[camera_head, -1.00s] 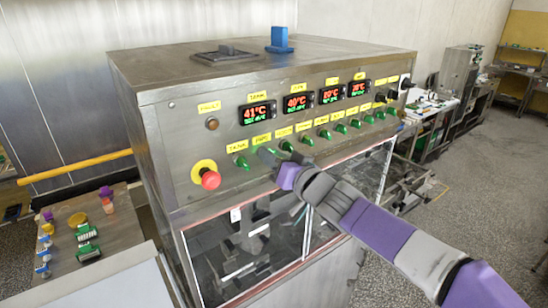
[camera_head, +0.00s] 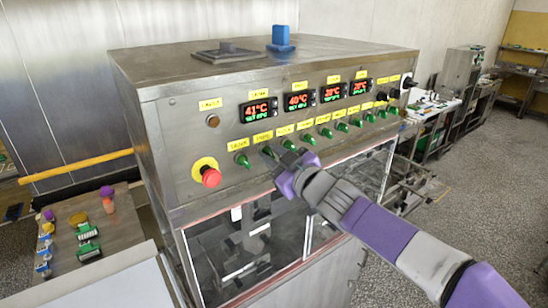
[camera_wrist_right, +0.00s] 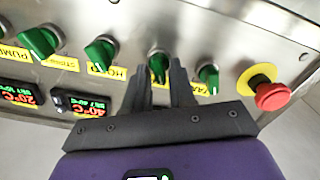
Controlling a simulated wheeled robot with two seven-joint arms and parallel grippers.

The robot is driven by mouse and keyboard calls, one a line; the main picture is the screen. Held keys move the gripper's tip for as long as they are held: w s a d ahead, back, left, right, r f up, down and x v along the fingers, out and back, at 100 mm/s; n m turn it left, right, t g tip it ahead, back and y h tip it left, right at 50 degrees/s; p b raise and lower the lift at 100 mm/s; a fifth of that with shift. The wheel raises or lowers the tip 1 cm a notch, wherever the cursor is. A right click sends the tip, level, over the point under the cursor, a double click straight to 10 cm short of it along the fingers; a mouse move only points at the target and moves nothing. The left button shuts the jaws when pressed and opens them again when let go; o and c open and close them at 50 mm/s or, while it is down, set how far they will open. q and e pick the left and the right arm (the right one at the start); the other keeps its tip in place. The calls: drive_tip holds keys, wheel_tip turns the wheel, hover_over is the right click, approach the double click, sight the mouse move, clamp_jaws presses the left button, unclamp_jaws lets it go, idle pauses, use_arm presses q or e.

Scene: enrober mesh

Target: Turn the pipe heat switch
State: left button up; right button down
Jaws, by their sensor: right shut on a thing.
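My right gripper (camera_head: 270,153) is shut on a green switch knob at the front panel, the second from the left in the knob row. The right wrist view, which sees the panel upside down, shows this green knob (camera_wrist_right: 158,64) between the two dark fingers. The label by it is partly hidden by the fingers, so I cannot read it fully. The first green knob (camera_head: 242,160) is free, left of the gripper. More green knobs (camera_head: 309,139) run to the right. My left gripper is not in view.
A red emergency button (camera_head: 211,178) on a yellow ring sits at the panel's lower left. Digital displays (camera_head: 299,101) are above the knobs. A blue block (camera_head: 281,38) stands on the machine's top. A side table (camera_head: 110,228) with small items stands at the left.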

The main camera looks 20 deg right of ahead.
drive_tip(key=shift+n, duration=0.7)
drive_tip(key=c, duration=1.2)
unclamp_jaws()
drive_tip(key=shift+o, duration=0.2)
drive_tip(key=p+v, duration=0.1)
drive_tip(key=v, duration=0.6)
drive_tip(key=shift+s, duration=0.25)
